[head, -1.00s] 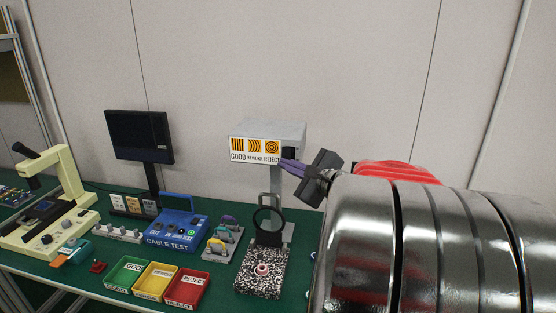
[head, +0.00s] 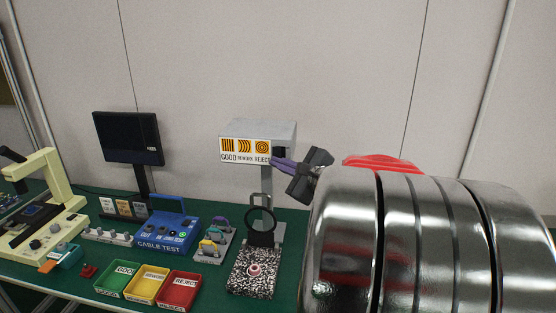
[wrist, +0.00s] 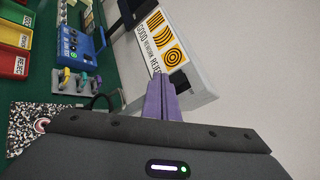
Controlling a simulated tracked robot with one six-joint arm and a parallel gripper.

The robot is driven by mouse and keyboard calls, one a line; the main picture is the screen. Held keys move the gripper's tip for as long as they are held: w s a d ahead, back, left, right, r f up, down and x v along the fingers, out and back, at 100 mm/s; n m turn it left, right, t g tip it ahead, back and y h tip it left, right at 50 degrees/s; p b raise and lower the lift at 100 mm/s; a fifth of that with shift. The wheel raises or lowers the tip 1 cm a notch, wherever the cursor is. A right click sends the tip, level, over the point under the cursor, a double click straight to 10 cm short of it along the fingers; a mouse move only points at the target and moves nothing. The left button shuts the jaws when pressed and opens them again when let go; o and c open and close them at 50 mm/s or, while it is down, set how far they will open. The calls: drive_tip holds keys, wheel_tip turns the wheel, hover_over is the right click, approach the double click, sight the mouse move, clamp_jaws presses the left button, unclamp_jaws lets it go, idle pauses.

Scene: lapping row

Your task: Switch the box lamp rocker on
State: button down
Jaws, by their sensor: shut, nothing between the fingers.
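The box lamp (head: 262,132) is a pale grey box on a post, with a white and orange front panel lettered GOOD, REWORK, REJECT. It also shows in the wrist view (wrist: 190,80). My gripper (head: 274,161) is shut and empty, its purple fingers pointing left at the panel's right end. In the wrist view the fingertips (wrist: 160,76) overlap the box's near edge by the REJECT end. A dark patch (wrist: 181,83) shows beside them, perhaps the rocker. Its on or off position cannot be made out, and I cannot tell whether the fingers touch it.
Below the lamp stand a ring on a stand (head: 261,238) and a speckled base (head: 240,278). A blue cable tester (head: 165,237), coloured trays (head: 180,290), a dark monitor (head: 127,137) and a cream microscope (head: 45,195) stand left. The wall behind is bare.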

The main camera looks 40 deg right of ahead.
drive_tip(key=shift+w+d, duration=0.1)
idle(0.6)
drive_tip(key=shift+s+a+r, duration=0.1)
drive_tip(key=shift+s+a, duration=0.35)
drive_tip(key=shift+a, duration=0.15)
drive_tip(key=shift+s+a, duration=0.1)
drive_tip(key=shift+s+a+r, duration=0.15)
drive_tip(key=shift+s+a, duration=0.6)
drive_tip(key=shift+a, duration=0.2)
drive_tip(key=shift+s+a+r, duration=0.15)
drive_tip(key=shift+s+a, duration=0.55)
drive_tip(key=shift+a, duration=0.2)
